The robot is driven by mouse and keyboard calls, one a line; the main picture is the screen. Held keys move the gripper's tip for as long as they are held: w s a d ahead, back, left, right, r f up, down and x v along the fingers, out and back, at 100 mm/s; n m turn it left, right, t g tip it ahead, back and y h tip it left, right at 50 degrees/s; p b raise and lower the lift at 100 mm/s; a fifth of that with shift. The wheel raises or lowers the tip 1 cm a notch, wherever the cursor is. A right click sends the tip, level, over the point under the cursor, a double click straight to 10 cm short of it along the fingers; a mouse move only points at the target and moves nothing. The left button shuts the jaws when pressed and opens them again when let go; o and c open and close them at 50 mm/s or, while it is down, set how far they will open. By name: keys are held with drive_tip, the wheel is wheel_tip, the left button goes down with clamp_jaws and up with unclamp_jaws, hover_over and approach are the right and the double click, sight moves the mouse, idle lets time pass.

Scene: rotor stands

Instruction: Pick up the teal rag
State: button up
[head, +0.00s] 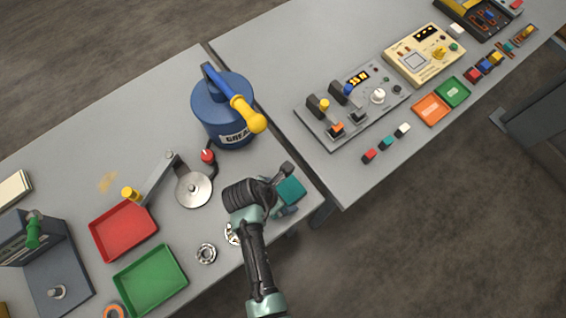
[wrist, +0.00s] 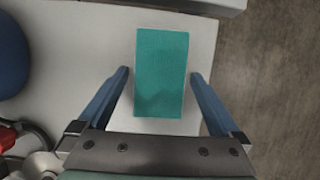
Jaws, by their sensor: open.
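The teal rag (head: 291,189) lies flat on the near grey table, close to its right corner. In the wrist view the rag (wrist: 161,72) is a teal rectangle, seen whole and lying between the lines of the two fingers. My gripper (wrist: 160,80) is open and empty, with one blue finger on each side of the rag. In the head view my gripper (head: 284,190) is above or beside the rag and partly hides it. I cannot tell the exact height of the fingertips over the table.
A blue grease can (head: 222,105) with a yellow-tipped handle stands behind the rag. A metal disc (head: 194,189), a bearing ring (head: 206,253), a red tray (head: 123,230) and a green tray (head: 150,281) are to the left. A second table (head: 330,185) with control panels lies across a narrow gap.

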drive_tip(key=c, duration=1.2)
wheel_tip(320, 180, up, 10)
drive_tip(key=shift+r, duration=0.1)
